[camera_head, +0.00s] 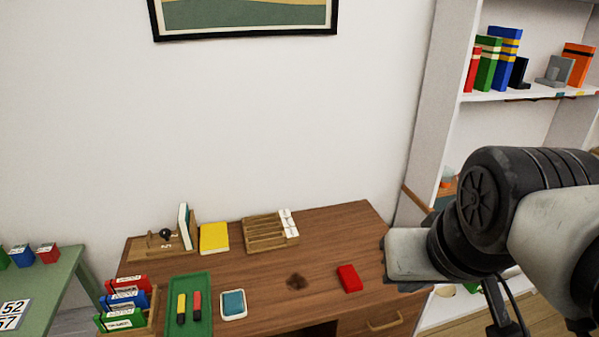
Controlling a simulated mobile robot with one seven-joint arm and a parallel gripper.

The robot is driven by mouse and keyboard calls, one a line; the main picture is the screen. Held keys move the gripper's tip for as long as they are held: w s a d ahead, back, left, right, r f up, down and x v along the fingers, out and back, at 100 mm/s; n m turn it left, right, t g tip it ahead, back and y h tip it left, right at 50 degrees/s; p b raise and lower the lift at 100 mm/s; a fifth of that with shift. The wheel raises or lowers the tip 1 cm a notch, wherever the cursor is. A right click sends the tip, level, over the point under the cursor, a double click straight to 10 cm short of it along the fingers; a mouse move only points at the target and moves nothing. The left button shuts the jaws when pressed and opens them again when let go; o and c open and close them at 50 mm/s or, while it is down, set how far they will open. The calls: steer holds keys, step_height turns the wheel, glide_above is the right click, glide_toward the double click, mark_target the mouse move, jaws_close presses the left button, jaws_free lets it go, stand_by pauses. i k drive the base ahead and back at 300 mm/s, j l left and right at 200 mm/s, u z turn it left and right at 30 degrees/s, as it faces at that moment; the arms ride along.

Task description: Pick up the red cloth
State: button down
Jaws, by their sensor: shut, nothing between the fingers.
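The red cloth (349,278) looks like a small, flat, folded red rectangle. It lies on the right part of the brown wooden desk (340,228), near a dark stain on the wood. My gripper (408,257), a pale grey end piece on my dark arm, is to the right of the cloth, over the desk's right edge in the picture. It is shut and empty, and apart from the cloth in the picture. Its fingertips are hard to make out, and its height above the desk cannot be told.
On the desk are a green tray (202,325) with two markers, a white-rimmed blue pad (233,304), a yellow book (214,238), a slotted wooden organizer (265,236) and a file holder (152,316). A white bookshelf (425,120) stands right. A green table (50,290) stands left.

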mark_target(349, 278)
steer(key=i+l+u, duration=0.55)
steer(key=l, duration=0.4)
steer(key=i+j, duration=0.05)
